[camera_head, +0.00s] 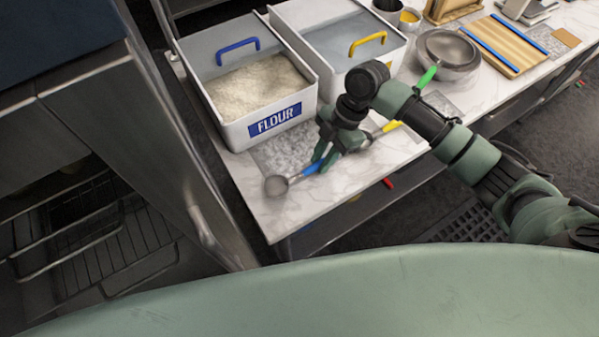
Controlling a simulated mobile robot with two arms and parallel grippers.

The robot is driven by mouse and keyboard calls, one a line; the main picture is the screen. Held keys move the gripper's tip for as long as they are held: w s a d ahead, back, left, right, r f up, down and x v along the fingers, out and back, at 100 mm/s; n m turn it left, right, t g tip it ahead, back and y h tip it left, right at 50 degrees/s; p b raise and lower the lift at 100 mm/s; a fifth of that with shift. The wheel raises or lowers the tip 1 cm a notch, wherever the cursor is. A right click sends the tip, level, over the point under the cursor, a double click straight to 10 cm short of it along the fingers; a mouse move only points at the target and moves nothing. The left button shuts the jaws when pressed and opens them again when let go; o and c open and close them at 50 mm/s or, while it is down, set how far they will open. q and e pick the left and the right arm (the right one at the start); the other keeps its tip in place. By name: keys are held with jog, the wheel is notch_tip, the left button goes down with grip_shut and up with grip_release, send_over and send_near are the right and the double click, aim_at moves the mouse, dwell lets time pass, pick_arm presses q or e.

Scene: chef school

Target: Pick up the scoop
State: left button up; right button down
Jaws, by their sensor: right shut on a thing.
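A scoop (277,187) with a round metal bowl and a blue handle lies low over the front left corner of the marble counter. My right gripper (322,160) reaches in from the right and is shut on the scoop's blue handle. The metal bowl sticks out to the left of the fingers. I cannot tell whether the scoop touches the counter or is held just above it. My left gripper is not in view.
A white flour bin (228,127) and a second white bin (345,47) stand behind the gripper. A yellow-handled utensil (391,127) lies to the right. Metal bowls (447,52) and a wooden board (506,45) are farther right. A steel cabinet (150,120) stands at left.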

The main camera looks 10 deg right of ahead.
jog(key=shift+w+r, duration=0.1)
jog(key=shift+r, duration=0.45)
notch_tip(320, 180, up, 19)
jog(key=b, duration=0.3)
